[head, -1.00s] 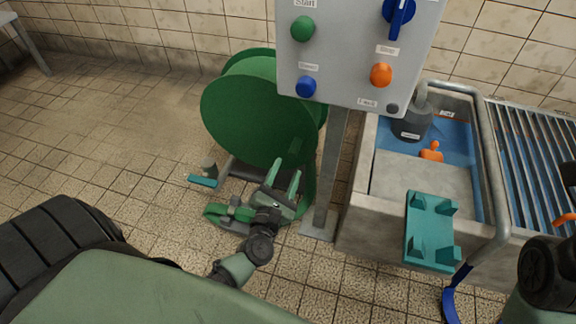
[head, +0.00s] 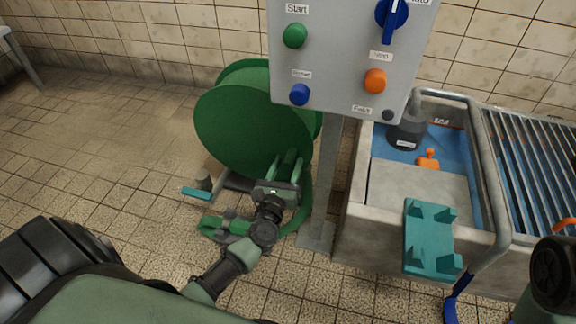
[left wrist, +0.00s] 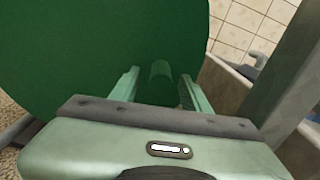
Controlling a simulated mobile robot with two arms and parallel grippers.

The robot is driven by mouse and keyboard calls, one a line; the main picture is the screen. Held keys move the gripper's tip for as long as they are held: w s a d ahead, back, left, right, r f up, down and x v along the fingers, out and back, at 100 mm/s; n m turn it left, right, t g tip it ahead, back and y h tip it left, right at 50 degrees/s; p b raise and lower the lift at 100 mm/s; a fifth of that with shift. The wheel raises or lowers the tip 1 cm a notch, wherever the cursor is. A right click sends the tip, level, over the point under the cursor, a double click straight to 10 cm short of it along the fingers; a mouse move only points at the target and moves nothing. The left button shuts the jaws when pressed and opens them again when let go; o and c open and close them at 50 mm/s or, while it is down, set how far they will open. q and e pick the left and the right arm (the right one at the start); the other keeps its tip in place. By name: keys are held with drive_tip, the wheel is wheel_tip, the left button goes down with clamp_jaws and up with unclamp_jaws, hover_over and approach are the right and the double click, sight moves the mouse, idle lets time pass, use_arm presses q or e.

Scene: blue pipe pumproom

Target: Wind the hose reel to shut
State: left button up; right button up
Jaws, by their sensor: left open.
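The hose reel (head: 245,125) is a large green drum with round side discs, on a low dark frame on the tiled floor. In the left wrist view, its disc (left wrist: 90,45) fills the upper left. A short green cylindrical grip (left wrist: 160,72) stands between my left fingers; I cannot tell whether they touch it. My left gripper (head: 287,165) is open at the reel's lower right side, its fingers pointing at the reel. It also shows in the left wrist view (left wrist: 160,88). The head view hides the grip behind my gripper. My right gripper is not in view.
A grey control panel (head: 340,85) on a metal post (head: 327,185) stands close right of the reel. Green hose (head: 215,224) lies at the base beside a teal piece (head: 196,193). A concrete basin (head: 350,215) with a teal bracket (head: 430,238) is at right. Open floor lies left.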

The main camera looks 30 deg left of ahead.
use_arm(q)
drive_tip(key=shift+w, duration=0.2)
clamp_jaws()
idle(1.4)
